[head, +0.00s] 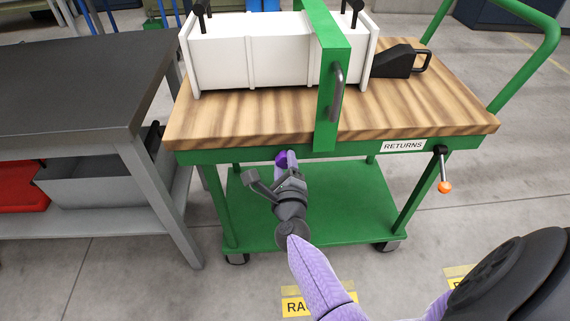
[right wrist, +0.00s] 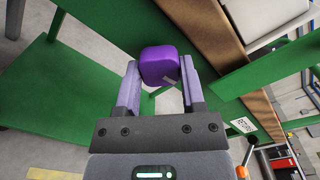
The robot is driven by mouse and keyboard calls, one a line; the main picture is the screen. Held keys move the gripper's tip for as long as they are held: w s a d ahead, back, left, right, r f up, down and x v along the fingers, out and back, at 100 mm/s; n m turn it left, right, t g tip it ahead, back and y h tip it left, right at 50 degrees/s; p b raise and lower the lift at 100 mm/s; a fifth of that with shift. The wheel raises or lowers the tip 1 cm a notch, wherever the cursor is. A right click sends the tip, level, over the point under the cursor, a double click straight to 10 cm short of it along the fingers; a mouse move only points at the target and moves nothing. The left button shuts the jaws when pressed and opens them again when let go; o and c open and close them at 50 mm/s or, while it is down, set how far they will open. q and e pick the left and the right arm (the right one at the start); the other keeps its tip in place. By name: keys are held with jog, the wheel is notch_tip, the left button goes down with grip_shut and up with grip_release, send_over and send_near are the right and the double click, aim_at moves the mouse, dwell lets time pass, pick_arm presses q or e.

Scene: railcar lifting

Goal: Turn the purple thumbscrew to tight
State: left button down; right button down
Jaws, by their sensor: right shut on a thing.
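The purple thumbscrew (head: 282,158) sits at the front edge of the green cart, under the wooden top. In the right wrist view the thumbscrew (right wrist: 160,64) is a rounded purple block with a small pale mark on its lower right. My right gripper (head: 287,165) is at it from the front, and its fingers (right wrist: 160,84) stand on either side of the knob, shut on it. The gripper hides part of the knob in the head view. My left gripper is not in view.
A white box (head: 240,55) lies on the wooden top (head: 420,113) behind a green upright strap (head: 328,100) with a handle. An orange-tipped lever (head: 444,185) hangs right of the RETURNS label (head: 403,146). A grey bench (head: 70,85) stands left. Floor is free in front.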

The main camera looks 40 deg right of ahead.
jog(key=shift+c, duration=1)
grip_release()
jog(key=p+v, duration=0.2)
jog(key=v, duration=0.8)
